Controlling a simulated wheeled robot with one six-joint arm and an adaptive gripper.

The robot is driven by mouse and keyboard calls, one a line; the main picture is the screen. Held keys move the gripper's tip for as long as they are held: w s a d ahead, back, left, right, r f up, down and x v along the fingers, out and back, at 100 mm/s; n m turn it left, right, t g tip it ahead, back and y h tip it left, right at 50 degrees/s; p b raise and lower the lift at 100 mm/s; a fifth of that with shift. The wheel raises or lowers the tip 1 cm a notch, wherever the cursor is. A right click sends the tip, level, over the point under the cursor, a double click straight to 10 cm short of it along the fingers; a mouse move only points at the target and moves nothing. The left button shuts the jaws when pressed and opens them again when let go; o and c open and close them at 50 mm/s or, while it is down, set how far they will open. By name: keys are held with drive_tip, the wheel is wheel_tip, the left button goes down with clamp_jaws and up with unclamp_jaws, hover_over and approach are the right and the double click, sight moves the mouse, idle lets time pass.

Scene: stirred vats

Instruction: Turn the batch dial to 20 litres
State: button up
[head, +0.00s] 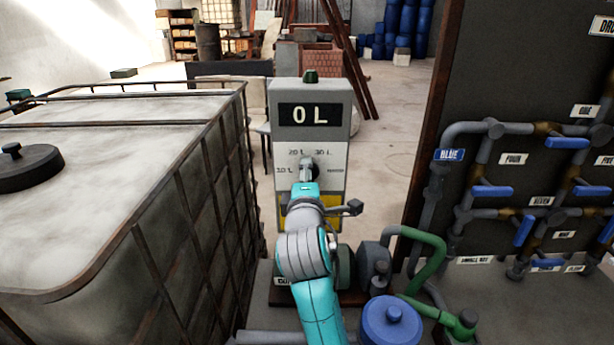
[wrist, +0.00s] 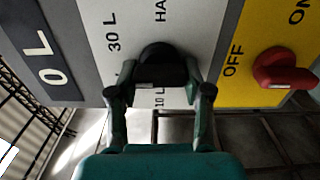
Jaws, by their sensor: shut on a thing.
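The batch dial (wrist: 168,56) is a dark round knob on the grey-white front of the dosing cabinet (head: 335,130). In the wrist view it shows between my fingers, with a pale mark on its side near the 10 L label. Labels for 10 L, 20 L and 30 L surround it in the head view. My gripper (wrist: 160,78) is shut on the dial; in the head view my gripper (head: 307,174) covers most of it. The 20 L label is hidden or unclear in the wrist view. The display (head: 309,115) reads 0 L.
A red ON/OFF switch (wrist: 285,70) sits on the yellow panel close to the dial. A large caged tank (head: 110,170) stands on the left. Pipes with blue valve handles (head: 492,191) are on the right board. A blue-lidded pump part (head: 391,322) is below.

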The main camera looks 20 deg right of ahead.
drive_tip(key=n, duration=0.5)
drive_tip(key=shift+f, duration=0.25)
idle(0.3)
drive_tip(key=o, duration=1.2)
drive_tip(key=v, duration=1.2)
